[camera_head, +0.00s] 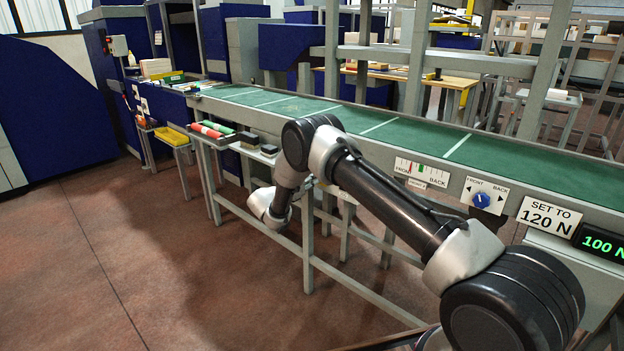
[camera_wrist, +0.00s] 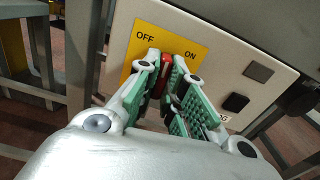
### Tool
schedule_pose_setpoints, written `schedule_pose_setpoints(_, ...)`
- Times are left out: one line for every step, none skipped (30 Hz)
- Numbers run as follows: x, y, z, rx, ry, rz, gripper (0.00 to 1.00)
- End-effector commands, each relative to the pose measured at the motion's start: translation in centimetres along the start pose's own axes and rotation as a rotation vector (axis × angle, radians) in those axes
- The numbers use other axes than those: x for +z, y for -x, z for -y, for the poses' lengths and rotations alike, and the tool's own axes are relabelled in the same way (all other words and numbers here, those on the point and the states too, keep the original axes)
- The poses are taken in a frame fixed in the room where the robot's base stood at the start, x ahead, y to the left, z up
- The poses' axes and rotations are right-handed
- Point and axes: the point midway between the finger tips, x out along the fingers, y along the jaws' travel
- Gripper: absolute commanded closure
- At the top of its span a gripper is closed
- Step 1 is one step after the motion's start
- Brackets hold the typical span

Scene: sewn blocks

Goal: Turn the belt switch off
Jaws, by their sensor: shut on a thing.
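The belt switch shows in the wrist view as a yellow plate (camera_wrist: 176,36) on a pale panel, with OFF printed at the left and ON at the right. Its red lever (camera_wrist: 165,68) stands between the two words, partly hidden by my fingers; I cannot tell clearly which word it points to. My gripper (camera_wrist: 171,70), with green pads, is closed around the red lever, one finger on each side. In the head view my arm reaches over to the near side of the conveyor, and the switch and my fingertips are hidden there.
The green conveyor belt (camera_head: 345,115) runs across behind my arm. A blue knob (camera_head: 481,200), a "SET TO 120 N" sign (camera_head: 548,216) and a display reading 100 N (camera_head: 603,243) are along its front. Rolls lie on a side stand (camera_head: 212,130). The floor at the left is clear.

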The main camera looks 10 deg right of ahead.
Motion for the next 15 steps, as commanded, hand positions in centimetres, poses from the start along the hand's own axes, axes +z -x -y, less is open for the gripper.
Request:
schedule_pose_setpoints(0.12, -0.13, 0.03, -0.002, 0.041, 0.001, 1.0)
schedule_pose_setpoints(0.12, -0.13, 0.03, -0.002, 0.069, 0.001, 1.0)
schedule_pose_setpoints(0.13, -0.13, 0.03, -0.002, 0.107, 0.001, 1.0)
schedule_pose_setpoints(0.13, -0.13, 0.03, -0.002, 0.135, 0.001, 1.0)
schedule_pose_setpoints(0.13, -0.13, 0.03, -0.002, 0.164, 0.001, 1.0)
schedule_pose_setpoints(0.13, -0.14, 0.03, -0.002, 0.202, 0.001, 1.0)
schedule_pose_setpoints(0.14, -0.14, 0.03, -0.002, 0.23, 0.001, 1.0)
schedule_pose_setpoints(0.14, -0.14, 0.03, -0.002, 0.258, 0.001, 1.0)
schedule_pose_setpoints(0.14, -0.14, 0.03, -0.002, 0.295, 0.001, 1.0)
schedule_pose_setpoints(0.15, -0.14, 0.03, -0.002, 0.322, 0.001, 1.0)
schedule_pose_setpoints(0.15, -0.14, 0.02, -0.002, 0.349, 0.001, 1.0)
schedule_pose_setpoints(0.16, -0.14, 0.02, -0.002, 0.383, 0.001, 1.0)
schedule_pose_setpoints(0.16, -0.14, 0.02, -0.002, 0.408, 0.001, 1.0)
schedule_pose_setpoints(0.16, -0.14, 0.02, -0.002, 0.433, 0.001, 1.0)
schedule_pose_setpoints(0.16, -0.14, 0.02, -0.002, 0.464, 0.001, 1.0)
